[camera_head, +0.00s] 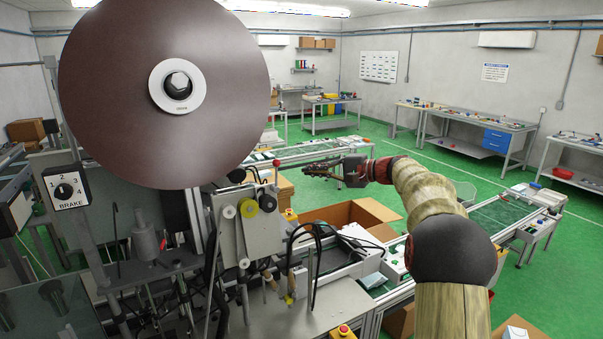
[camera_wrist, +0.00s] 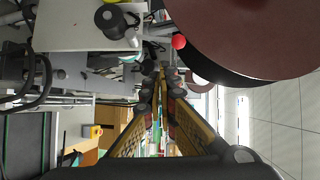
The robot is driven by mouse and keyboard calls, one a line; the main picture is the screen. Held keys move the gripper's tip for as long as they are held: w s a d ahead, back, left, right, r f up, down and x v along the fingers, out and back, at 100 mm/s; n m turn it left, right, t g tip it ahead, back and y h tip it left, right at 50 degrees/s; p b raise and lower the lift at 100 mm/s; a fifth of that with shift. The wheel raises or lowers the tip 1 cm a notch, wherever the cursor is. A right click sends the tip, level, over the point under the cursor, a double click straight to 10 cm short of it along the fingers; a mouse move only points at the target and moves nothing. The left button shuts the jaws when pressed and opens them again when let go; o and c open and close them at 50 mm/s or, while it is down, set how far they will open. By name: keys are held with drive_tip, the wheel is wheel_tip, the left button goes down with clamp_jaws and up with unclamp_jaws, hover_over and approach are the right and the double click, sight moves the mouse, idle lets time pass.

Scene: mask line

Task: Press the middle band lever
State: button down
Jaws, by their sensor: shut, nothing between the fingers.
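A small red ball knob on a thin stem (camera_head: 276,163) stands at the top of the machine's roller plate (camera_head: 262,232). It looks like a lever, but I cannot tell whether it is the middle band lever. The red knob also shows in the wrist view (camera_wrist: 179,42), right of and above my fingertips. My gripper (camera_head: 304,170) is shut and empty, pointing left, a little right of the knob in the head view and apart from it. In the wrist view my gripper's fingers (camera_wrist: 160,76) come together at the tips.
A big brown reel (camera_head: 120,90) hangs over the machine at left; its edge fills the wrist view's upper right. A BRAKE dial (camera_head: 66,189) is at far left. An open cardboard box (camera_head: 372,216) and a conveyor (camera_head: 500,213) lie right.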

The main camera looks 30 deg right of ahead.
drive_tip(key=v, duration=0.3)
drive_tip(key=f+v, duration=0.1)
drive_tip(key=v, duration=0.1)
drive_tip(key=shift+d, duration=0.3)
